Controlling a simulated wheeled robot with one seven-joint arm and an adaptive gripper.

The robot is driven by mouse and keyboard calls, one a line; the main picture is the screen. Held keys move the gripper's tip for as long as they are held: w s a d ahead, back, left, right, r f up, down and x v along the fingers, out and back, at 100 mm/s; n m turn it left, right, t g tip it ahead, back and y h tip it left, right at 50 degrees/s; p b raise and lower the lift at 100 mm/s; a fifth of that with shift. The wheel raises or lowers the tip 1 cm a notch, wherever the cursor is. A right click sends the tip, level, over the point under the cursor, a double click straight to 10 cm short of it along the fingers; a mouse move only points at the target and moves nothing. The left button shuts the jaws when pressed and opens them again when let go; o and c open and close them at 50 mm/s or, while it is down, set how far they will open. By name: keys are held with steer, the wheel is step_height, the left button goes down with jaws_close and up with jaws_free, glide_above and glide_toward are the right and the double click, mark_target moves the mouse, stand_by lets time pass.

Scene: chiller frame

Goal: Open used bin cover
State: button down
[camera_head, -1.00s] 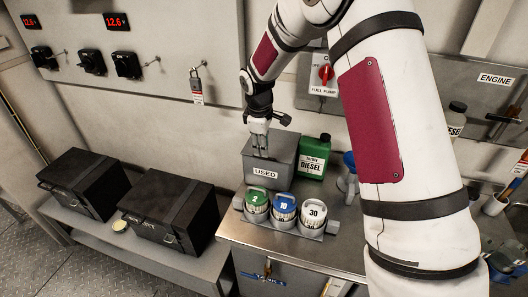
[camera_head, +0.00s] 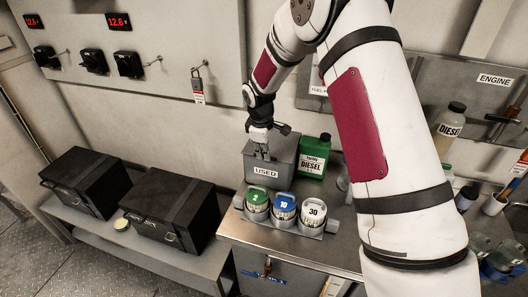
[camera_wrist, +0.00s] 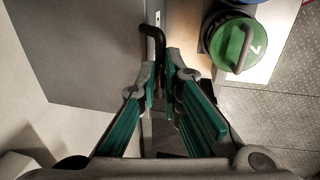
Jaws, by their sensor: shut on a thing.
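The grey bin labelled USED (camera_head: 265,174) stands on the metal counter against the wall. My gripper (camera_head: 264,154) points down at the top of this bin, which it partly hides. In the wrist view, the bin's flat grey cover (camera_wrist: 85,50) fills the upper left. A dark bent handle (camera_wrist: 152,38) at the cover's edge runs down to between my fingertips (camera_wrist: 163,77). My gripper is shut on this handle. The cover looks closed in the head view, though my gripper hides part of its top.
A rack holds a green-lidded jar (camera_head: 257,204), a blue-lidded jar (camera_head: 285,208) and a white-lidded jar (camera_head: 313,213) in front. Black battery boxes (camera_head: 170,213) sit at lower left. The wall is close behind.

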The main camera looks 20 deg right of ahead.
steer(key=shift+r, duration=0.15)
steer(key=shift+w+d+r+b, duration=0.1)
steer(key=shift+w+r+b, duration=0.2)
steer(key=shift+r, duration=0.3)
steer(key=r, duration=0.1)
steer(key=w+d+r+b, duration=0.1)
steer(key=r, duration=0.1)
steer(key=w+r+b, duration=0.1)
steer(key=shift+d+r, duration=0.25)
steer(key=shift+d, duration=0.05)
steer(key=c, duration=2)
jaws_free()
steer(key=shift+f, duration=0.1)
steer(key=shift+o, duration=1.4)
steer(key=shift+s+a, duration=0.15)
steer(key=shift+s, duration=0.05)
steer(key=shift+r, duration=0.2)
step_height(320, 180, up, 12)
steer(key=s, duration=0.1)
steer(key=shift+s+a+f, duration=0.2)
steer(key=shift+a, duration=0.25)
